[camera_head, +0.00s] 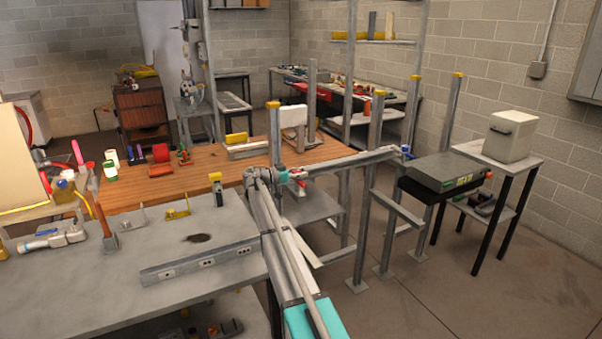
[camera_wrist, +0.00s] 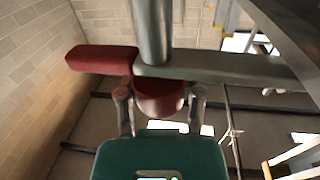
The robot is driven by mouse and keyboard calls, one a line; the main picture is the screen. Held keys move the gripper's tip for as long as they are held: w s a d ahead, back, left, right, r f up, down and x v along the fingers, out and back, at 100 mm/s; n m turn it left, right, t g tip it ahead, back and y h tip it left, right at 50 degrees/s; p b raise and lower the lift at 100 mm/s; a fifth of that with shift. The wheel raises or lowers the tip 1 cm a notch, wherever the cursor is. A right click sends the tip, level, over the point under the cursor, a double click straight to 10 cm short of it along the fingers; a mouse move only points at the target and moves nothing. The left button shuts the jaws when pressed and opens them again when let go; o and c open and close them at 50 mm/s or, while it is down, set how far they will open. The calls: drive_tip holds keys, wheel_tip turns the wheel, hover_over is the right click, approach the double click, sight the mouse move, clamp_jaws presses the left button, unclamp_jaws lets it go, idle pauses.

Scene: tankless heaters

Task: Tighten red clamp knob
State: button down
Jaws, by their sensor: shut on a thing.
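The red clamp knob (camera_wrist: 158,101) is in the middle of the wrist view, below a grey metal bar (camera_wrist: 225,67) with a red end piece (camera_wrist: 101,58) on its left. A round metal post (camera_wrist: 152,28) stands in front of the bar. My gripper (camera_wrist: 160,95) has a finger at the left and right side of the knob and is shut on it. The fingertip contact is partly hidden by the knob and bar. In the head view my arm reaches out from the bottom. The knob and fingers are too small there to make out with certainty.
A grey workbench (camera_head: 200,228) with loose tools stands left of my arm, and a wooden bench (camera_head: 205,165) behind it. Upright metal posts with yellow caps (camera_head: 372,120) stand near a dark grey box (camera_head: 438,172). Open floor lies at the lower right.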

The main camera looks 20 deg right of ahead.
drive_tip(key=shift+s+a+m+g+y, duration=0.1)
drive_tip(key=shift+m+g+y, duration=0.4)
drive_tip(key=shift+m+g, duration=0.9)
drive_tip(key=shift+s+m+g+y, duration=0.1)
drive_tip(key=shift+m+g+y, duration=0.55)
drive_tip(key=shift+g, duration=1.25)
drive_tip(key=shift+m, duration=0.25)
drive_tip(key=c, duration=1.4)
unclamp_jaws()
drive_tip(key=shift+c, duration=2.2)
unclamp_jaws()
